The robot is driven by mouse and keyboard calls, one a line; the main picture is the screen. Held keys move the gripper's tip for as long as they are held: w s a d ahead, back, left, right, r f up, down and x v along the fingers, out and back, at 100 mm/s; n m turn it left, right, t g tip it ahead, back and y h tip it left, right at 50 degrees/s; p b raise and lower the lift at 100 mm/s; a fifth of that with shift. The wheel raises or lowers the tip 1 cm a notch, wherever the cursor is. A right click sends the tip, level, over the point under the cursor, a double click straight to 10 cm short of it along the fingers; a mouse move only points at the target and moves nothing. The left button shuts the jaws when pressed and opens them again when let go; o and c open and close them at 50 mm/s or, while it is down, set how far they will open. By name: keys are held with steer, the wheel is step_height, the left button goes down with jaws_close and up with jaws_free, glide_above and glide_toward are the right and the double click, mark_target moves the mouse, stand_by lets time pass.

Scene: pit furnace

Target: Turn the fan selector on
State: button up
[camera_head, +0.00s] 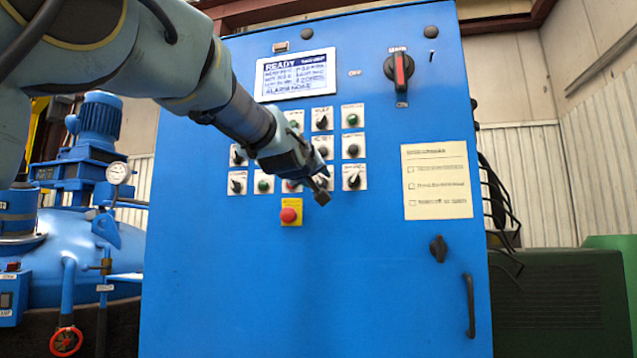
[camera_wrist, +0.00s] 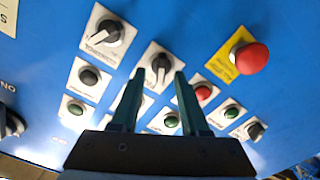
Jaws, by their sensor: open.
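My gripper (camera_head: 319,188) is in front of the bottom row of controls on the blue cabinet (camera_head: 400,290). In the wrist view my gripper (camera_wrist: 158,82) is open, with its two dark green fingers apart and nothing held. A black selector knob (camera_wrist: 160,67) on a white plate shows between and just beyond the fingertips; contact cannot be told. Another black selector (camera_wrist: 108,33) is to its upper left, also seen in the head view (camera_head: 354,178). The labels are too blurred to tell which selector is the fan's. My gripper partly hides the bottom row in the head view.
A red mushroom button (camera_wrist: 250,58) on a yellow plate is close by, also below the row in the head view (camera_head: 289,214). A red button (camera_wrist: 203,92) is beside the right finger. A red-handled switch (camera_head: 400,69) and a READY display (camera_head: 297,75) are higher up.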

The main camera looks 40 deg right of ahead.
steer(key=shift+x, duration=0.9)
jaws_close()
